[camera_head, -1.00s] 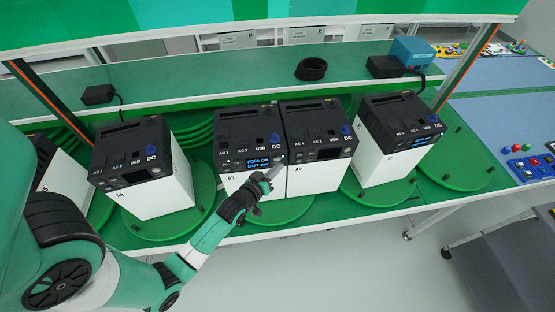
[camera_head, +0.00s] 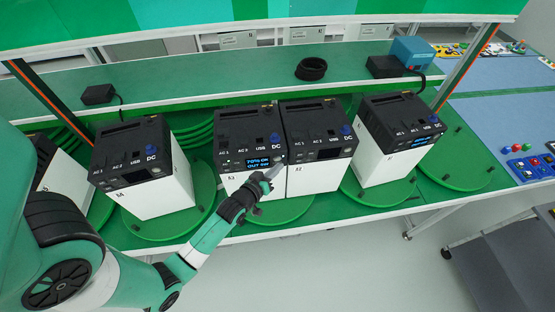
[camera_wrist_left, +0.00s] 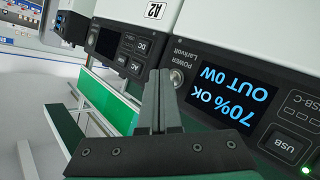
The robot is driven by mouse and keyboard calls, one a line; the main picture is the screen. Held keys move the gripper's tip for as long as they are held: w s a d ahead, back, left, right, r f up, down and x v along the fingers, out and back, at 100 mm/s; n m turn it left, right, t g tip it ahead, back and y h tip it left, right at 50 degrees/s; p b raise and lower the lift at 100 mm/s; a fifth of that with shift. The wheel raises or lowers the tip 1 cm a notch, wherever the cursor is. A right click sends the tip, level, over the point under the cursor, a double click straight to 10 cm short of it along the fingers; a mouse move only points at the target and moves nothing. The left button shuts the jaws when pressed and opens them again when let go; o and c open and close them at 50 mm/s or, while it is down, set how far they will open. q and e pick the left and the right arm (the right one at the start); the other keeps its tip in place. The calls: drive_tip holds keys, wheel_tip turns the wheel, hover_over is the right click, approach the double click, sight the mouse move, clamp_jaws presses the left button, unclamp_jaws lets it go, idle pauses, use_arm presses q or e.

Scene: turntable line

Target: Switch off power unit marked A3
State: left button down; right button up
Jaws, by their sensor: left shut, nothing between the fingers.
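The power unit marked A3 (camera_head: 236,180) is a white box with a black top and front panel, left of the A2 unit (camera_head: 305,180). Its screen (camera_head: 258,162) is lit and reads 70% OK, OUT 0W; this screen also shows in the left wrist view (camera_wrist_left: 232,92). A round metal POWER button (camera_wrist_left: 177,77) sits beside the screen. My left gripper (camera_head: 274,172) is shut and empty at A3's front right edge. In the left wrist view its fingertips (camera_wrist_left: 158,76) are right beside the button; I cannot tell whether they touch it. My right gripper is not in view.
The A4 unit (camera_head: 160,195) stands left with a dark screen; A2's screen (camera_wrist_left: 107,42) is dark too. Another unit (camera_head: 395,165) on the right has a lit screen. The units stand on green turntables (camera_head: 455,175). A black cable coil (camera_head: 311,69) lies on the shelf behind.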

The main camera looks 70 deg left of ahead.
use_arm(q)
drive_tip(key=shift+a, duration=0.15)
idle(0.3)
drive_tip(key=shift+w+a, duration=0.1)
drive_tip(key=shift+a, duration=0.2)
drive_tip(key=shift+a, duration=0.3)
idle(0.5)
drive_tip(key=shift+d+p, duration=0.45)
drive_tip(key=shift+d, duration=0.3)
